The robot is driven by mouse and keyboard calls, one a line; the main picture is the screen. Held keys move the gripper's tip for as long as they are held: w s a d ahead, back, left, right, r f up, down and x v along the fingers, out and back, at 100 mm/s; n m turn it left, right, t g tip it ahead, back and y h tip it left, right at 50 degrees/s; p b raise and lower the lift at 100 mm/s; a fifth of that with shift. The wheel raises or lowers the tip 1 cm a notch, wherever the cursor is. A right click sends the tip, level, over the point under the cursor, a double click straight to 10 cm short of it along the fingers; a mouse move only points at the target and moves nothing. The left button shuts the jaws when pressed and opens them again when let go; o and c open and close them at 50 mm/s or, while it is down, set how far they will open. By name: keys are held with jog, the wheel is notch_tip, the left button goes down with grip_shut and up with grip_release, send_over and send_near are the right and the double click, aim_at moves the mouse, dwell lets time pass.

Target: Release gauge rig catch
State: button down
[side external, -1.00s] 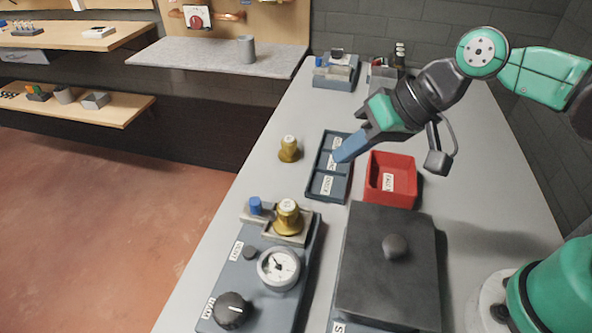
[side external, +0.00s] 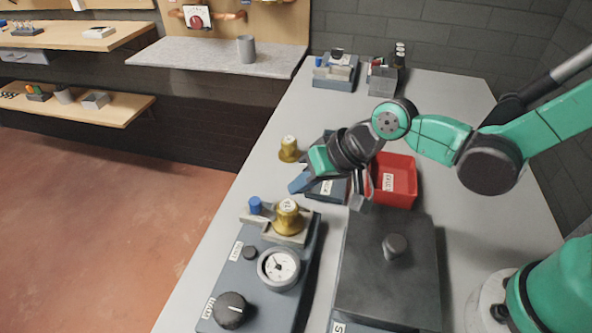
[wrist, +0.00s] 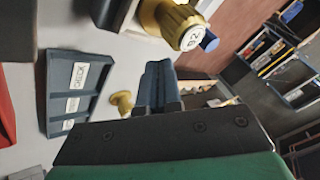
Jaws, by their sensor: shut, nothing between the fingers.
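The gauge rig (side external: 250,285) is a grey-blue block at the front left of the bench, with a round white dial (side external: 278,266) and a black knob (side external: 230,309). At its far end a brass fitting (side external: 288,220) sits in a pale holder. A small blue peg (side external: 254,205), apparently the catch, stands upright to its left.
A second brass fitting (side external: 289,150) stands on the bench behind. A dark divided tray (side external: 328,192), partly hidden by my arm, and a red bin (side external: 397,180) lie to the right. A dark box with a knob (side external: 385,275) stands right of the rig.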

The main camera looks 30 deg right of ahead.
aim_at(257, 198)
jog(key=shift+w+a, duration=0.15)
jog(key=shift+a, duration=0.85)
jog(key=shift+w+a, duration=0.15)
jog(key=shift+a, duration=0.8)
jog(key=shift+w+a+r, duration=0.1)
jog(key=shift+w+a, duration=0.3)
jog(key=shift+a, duration=0.25)
jog(key=shift+w+a, duration=0.4)
jog(key=shift+a, duration=0.2)
jog(key=d, duration=0.3)
jog(key=s+d, duration=0.1)
jog(key=d, duration=0.1)
jog(key=shift+d, duration=0.1)
jog(key=v, duration=1)
jog(key=s+d+f+t+h, duration=0.1)
jog(key=d+h, duration=0.4)
jog(key=d, duration=0.7)
jog(key=shift+s+n+t, duration=0.3)
jog(key=shift+s+t, duration=0.05)
jog(key=shift+t, duration=0.05)
